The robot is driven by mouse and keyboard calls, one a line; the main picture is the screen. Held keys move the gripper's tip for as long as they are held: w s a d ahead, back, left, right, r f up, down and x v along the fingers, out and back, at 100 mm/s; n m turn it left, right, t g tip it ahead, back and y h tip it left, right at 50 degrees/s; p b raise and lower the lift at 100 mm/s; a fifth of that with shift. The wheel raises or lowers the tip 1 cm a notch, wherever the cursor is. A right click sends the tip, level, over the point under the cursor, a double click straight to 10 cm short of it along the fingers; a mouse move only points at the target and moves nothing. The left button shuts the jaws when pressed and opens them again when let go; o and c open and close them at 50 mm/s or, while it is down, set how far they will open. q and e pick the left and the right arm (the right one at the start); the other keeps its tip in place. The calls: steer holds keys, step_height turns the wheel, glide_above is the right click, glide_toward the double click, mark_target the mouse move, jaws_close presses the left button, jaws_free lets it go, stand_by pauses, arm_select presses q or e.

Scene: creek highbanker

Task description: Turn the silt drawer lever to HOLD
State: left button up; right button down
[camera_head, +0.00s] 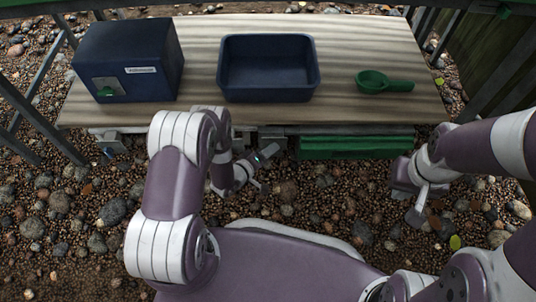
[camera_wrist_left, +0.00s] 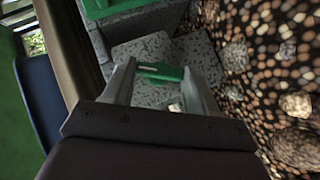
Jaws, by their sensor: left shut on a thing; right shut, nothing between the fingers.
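My left gripper (camera_head: 262,160) is below the front edge of the table, beside the left end of the green drawer (camera_head: 355,146). In the left wrist view its two fingers (camera_wrist_left: 163,88) are closed on a green bar (camera_wrist_left: 160,72), which looks like the lever's handle. The bar lies roughly crosswise in front of a grey speckled block (camera_wrist_left: 146,50). No HOLD mark is readable, and the lever is too small to make out in the head view. My right gripper (camera_head: 420,205) is shut and empty, over the gravel at the right.
The wooden table (camera_head: 200,45) carries a dark blue box (camera_head: 128,55) with a green knob, a blue tray (camera_head: 268,97) and a green scoop (camera_head: 384,82). Gravel and stones (camera_head: 60,215) cover the ground. Metal legs stand at both sides.

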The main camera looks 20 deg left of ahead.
arm_select(q)
steer(key=n+t+h+b, duration=0.1)
steer(key=b, duration=0.1)
steer(key=f+n+t+h+b, duration=0.1)
steer(key=b, duration=0.1)
steer(key=shift+a+n, duration=0.1)
steer(key=shift+n, duration=0.2)
steer(key=shift+n+t+h+b, duration=0.5)
steer(key=shift+t+b, duration=0.1)
steer(key=o, duration=1.1)
steer(key=shift+c, duration=0.2)
steer(key=shift+s, duration=0.1)
